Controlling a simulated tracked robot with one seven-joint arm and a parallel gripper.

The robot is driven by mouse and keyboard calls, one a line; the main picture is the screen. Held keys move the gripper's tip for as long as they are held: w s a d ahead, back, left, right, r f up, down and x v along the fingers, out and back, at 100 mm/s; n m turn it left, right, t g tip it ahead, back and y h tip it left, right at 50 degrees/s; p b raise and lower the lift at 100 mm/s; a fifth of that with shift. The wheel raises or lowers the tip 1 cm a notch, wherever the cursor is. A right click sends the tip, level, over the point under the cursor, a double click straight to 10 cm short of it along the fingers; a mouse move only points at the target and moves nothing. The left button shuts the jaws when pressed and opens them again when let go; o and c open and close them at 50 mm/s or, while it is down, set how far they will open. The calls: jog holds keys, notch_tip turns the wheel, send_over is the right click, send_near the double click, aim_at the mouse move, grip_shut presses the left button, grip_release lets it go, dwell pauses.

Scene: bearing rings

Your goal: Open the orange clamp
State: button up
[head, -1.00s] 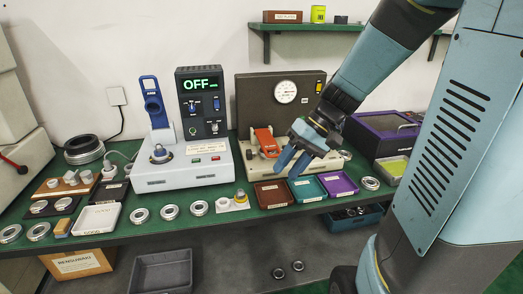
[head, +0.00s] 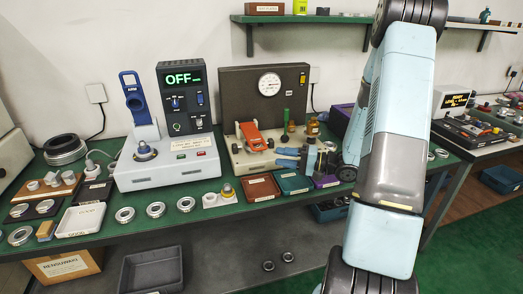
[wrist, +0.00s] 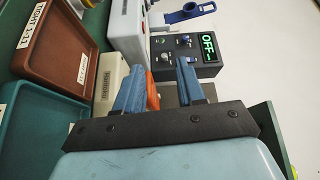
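The orange clamp (head: 253,137) sits on the cream base of the dark gauge fixture (head: 234,92), its orange arm leaning up and back. My gripper (head: 277,157) is just right of and in front of the clamp, with its blue fingers pointing left. In the wrist view, the fingers (wrist: 162,72) are spread apart with nothing held. A strip of the orange clamp shows in the wrist view (wrist: 153,92) beyond the left finger, which partly hides it. I see no contact between finger and clamp.
Brown (head: 260,188), teal (head: 292,182) and purple trays line the bench's front edge below my gripper. A green-knobbed lever (head: 285,118) and amber bottles stand right of the clamp. The white tester (head: 168,160) reading OFF stands left.

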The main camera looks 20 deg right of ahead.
aim_at(261, 149)
jog(key=d+f+m+t, duration=0.1)
jog(key=w+d+f+m+t+h, duration=0.1)
jog(key=d+f, duration=0.1)
jog(key=w+d+f+t, duration=0.1)
jog(key=d+t, duration=0.1)
jog(key=shift+w+f+m+h, duration=0.1)
jog(key=shift+f+m+h, duration=0.25)
jog(key=shift+m+h, duration=0.05)
jog(key=shift+t, duration=0.3)
jog(key=x, duration=1.3)
jog(key=shift+w+a+f, duration=0.1)
jog(key=shift+w+a, duration=0.15)
grip_shut()
